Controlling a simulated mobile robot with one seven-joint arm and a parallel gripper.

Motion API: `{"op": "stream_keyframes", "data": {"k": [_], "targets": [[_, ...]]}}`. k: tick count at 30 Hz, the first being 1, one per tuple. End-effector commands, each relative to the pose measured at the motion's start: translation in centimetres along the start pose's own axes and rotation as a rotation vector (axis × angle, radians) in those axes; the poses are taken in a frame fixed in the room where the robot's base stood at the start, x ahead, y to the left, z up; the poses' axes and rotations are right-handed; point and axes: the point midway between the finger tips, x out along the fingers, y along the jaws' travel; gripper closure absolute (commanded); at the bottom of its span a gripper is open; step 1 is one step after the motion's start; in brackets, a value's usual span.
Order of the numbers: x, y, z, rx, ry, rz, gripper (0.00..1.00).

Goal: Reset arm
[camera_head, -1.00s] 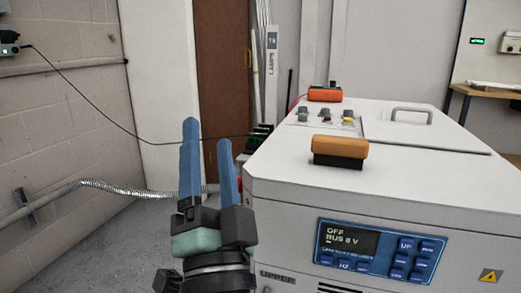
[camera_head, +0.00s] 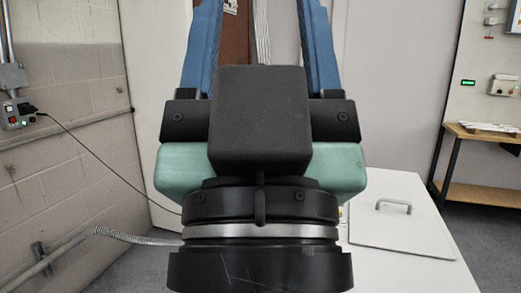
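My gripper (camera_head: 258,40) fills the middle of the head view, close to the camera and pointing up. Its two blue fingers stand wide apart at the top, with nothing seen between them but the background. Its black and teal body hides most of the white cabinet (camera_head: 400,262) behind it. Only the cabinet's right top part, with a grey handle (camera_head: 394,203), shows. The cabinet's display panel and the orange items on its top are not in view now.
A wall box (camera_head: 15,115) with a black plug and cable is at the left. A conduit (camera_head: 100,235) runs low along the left wall. A wooden workbench (camera_head: 480,190) stands at the right. Floor shows between cabinet and bench.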

Motion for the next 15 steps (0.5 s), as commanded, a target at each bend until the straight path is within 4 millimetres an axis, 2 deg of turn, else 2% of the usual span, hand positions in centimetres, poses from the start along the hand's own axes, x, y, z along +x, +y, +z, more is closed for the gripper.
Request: {"op": "stream_keyframes", "data": {"k": [1,3,9,15], "targets": [[2.4,0.0,-2.2,0.001,0.0,0.0,0.39],[3.9,0.0,-3.7,0.001,0.0,-0.001,0.39],[8.4,0.0,-7.9,0.001,0.0,-0.001,0.39],[11.5,0.0,-10.9,0.001,-0.001,-0.001,0.39]]}}
